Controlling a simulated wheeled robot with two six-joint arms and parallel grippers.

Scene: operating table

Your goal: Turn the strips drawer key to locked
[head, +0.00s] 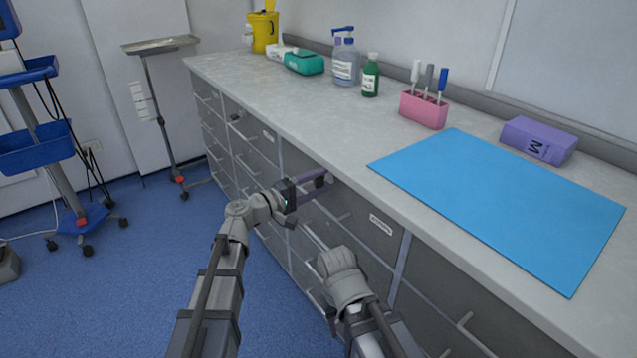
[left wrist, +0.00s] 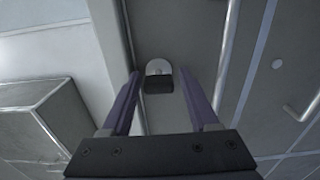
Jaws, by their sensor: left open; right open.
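In the left wrist view, a key with a dark bow (left wrist: 159,86) sits in a round metal lock (left wrist: 158,67) on a grey drawer front (left wrist: 182,30). My left gripper (left wrist: 160,73) is open, with one purple finger on each side of the key and a gap to both. I cannot tell from this angle which way the key is turned. In the head view my left gripper (head: 320,181) is at the cabinet front just below the counter edge, and it hides the key there. My right wrist (head: 340,268) is lower, by the drawers; its fingers are hidden.
A labelled drawer (head: 381,224) is right of my left gripper, its text unreadable. Bar handles (head: 324,238) stick out from several drawers. The counter (head: 300,110) above carries a blue mat (head: 500,195), a pink holder (head: 423,110) and bottles (head: 345,65).

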